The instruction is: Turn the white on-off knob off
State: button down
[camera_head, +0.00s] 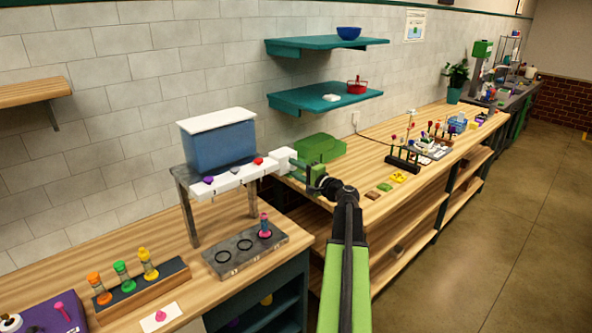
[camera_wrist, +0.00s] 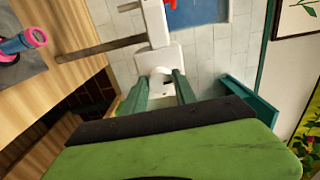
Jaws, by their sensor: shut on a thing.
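The white on-off knob (camera_wrist: 160,77) is on the end of the dispenser's white bar (camera_head: 232,176), at the bar's right end. In the wrist view it sits between the two green fingers of my gripper (camera_wrist: 161,84). In the head view my gripper (camera_head: 293,164) reaches that end from the right, and its fingers partly hide the knob. My gripper is shut on the knob. The knob's exact turn angle and any on-off marks cannot be read.
A blue tank (camera_head: 217,147) stands above the bar, which carries purple, white and red knobs. A grey tray (camera_head: 228,262) with a pink-and-blue vial is below. A green box (camera_head: 322,146) lies behind my gripper. Teal shelves (camera_head: 330,97) hang above.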

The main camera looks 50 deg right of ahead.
jog(key=c, duration=1)
grip_release()
jog(key=s, duration=0.5)
jog(key=s+a, duration=0.1)
jog(key=s, duration=1.1)
jog(key=shift+s+a, duration=0.15)
jog(key=shift+s, duration=0.1)
